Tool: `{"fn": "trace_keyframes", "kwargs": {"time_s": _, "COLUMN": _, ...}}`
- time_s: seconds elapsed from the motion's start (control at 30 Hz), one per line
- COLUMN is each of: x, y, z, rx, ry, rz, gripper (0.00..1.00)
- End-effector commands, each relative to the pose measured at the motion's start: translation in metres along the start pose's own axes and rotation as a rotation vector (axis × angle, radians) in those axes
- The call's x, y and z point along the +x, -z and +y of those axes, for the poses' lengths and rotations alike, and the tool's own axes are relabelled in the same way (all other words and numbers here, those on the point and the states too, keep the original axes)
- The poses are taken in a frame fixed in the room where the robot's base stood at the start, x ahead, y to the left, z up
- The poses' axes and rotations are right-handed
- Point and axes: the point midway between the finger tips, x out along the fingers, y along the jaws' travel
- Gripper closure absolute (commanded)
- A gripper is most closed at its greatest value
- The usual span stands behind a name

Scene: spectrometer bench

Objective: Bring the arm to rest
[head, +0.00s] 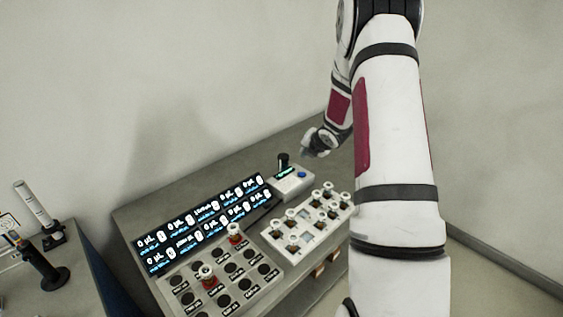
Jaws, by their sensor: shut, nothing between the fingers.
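My arm (395,150) rises through the right half of the head view, bends at the top and comes down behind itself. Its far end, with my gripper (308,151), hangs in the air near the back right of the bench (150,205). The gripper is small in this view and its fingers are hard to make out; it is shut and holds nothing. It is close to the small device with a dark upright post (283,160), and appears apart from it.
The bench carries a lit display panel (200,220), a tray of dark round wells (225,278) with red-banded vials, and a white rack (305,238) with several capped vials. A side table (85,275) at left holds a black stand (45,270). Bare walls stand behind.

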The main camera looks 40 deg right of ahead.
Motion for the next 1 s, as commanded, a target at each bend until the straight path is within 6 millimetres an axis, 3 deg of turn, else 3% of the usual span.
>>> {"fn": "trace_keyframes", "kwargs": {"time_s": 0.23, "x": -0.002, "y": -0.001, "z": 0.002, "rx": 0.006, "ry": 0.001, "rz": -0.002, "gripper": 1.0}}
{"fn": "trace_keyframes", "kwargs": {"time_s": 0.37, "x": -0.018, "y": -0.006, "z": 0.021, "rx": 0.071, "ry": 0.015, "rz": -0.019, "gripper": 1.0}}
{"fn": "trace_keyframes", "kwargs": {"time_s": 0.47, "x": -0.047, "y": -0.011, "z": 0.048, "rx": 0.19, "ry": 0.036, "rz": -0.046, "gripper": 1.0}}
{"fn": "trace_keyframes", "kwargs": {"time_s": 0.67, "x": -0.124, "y": -0.003, "z": 0.102, "rx": 0.522, "ry": 0.079, "rz": -0.099, "gripper": 1.0}}
{"fn": "trace_keyframes", "kwargs": {"time_s": 0.8, "x": -0.181, "y": 0.015, "z": 0.129, "rx": 0.767, "ry": 0.098, "rz": -0.119, "gripper": 1.0}}
{"fn": "trace_keyframes", "kwargs": {"time_s": 1.0, "x": -0.261, "y": 0.059, "z": 0.15, "rx": 1.123, "ry": 0.123, "rz": -0.118, "gripper": 1.0}}
